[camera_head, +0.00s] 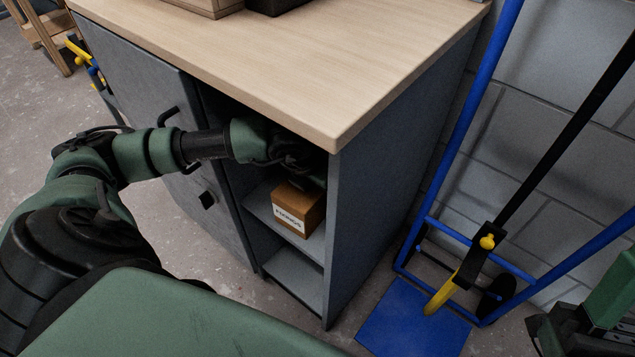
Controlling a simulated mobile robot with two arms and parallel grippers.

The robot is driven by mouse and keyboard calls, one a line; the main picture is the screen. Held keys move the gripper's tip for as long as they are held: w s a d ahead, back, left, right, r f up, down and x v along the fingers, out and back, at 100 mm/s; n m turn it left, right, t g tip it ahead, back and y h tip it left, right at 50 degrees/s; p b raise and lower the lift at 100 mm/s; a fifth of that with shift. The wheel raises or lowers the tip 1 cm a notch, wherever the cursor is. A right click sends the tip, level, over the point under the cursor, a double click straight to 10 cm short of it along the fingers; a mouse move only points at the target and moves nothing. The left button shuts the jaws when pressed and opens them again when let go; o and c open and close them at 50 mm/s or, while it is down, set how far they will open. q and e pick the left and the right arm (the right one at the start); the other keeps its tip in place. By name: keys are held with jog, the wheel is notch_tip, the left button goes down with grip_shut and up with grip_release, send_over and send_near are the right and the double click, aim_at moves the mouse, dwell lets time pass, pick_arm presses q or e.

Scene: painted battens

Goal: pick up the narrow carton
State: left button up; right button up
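A small brown-orange carton (312,213) with a white printed label on its front stands on the upper shelf in the open side of the grey cabinet. It is the only carton I see on the shelves; I take it as the narrow carton. My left arm reaches in from the left, and my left gripper (304,172) is inside the shadowed compartment, just above and behind the carton's top. Its fingers are dark and partly hidden, so I cannot tell whether they are open or touch the carton.
The wooden cabinet top (300,50) overhangs the compartment close above my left gripper. The lower shelf (295,277) looks empty. A blue hand truck (412,318) stands right of the cabinet, against the wall.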

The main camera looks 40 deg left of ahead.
pick_arm(q)
jog(key=c, duration=2.1)
jog(key=shift+w+r, duration=0.1)
jog(key=shift+r, duration=0.05)
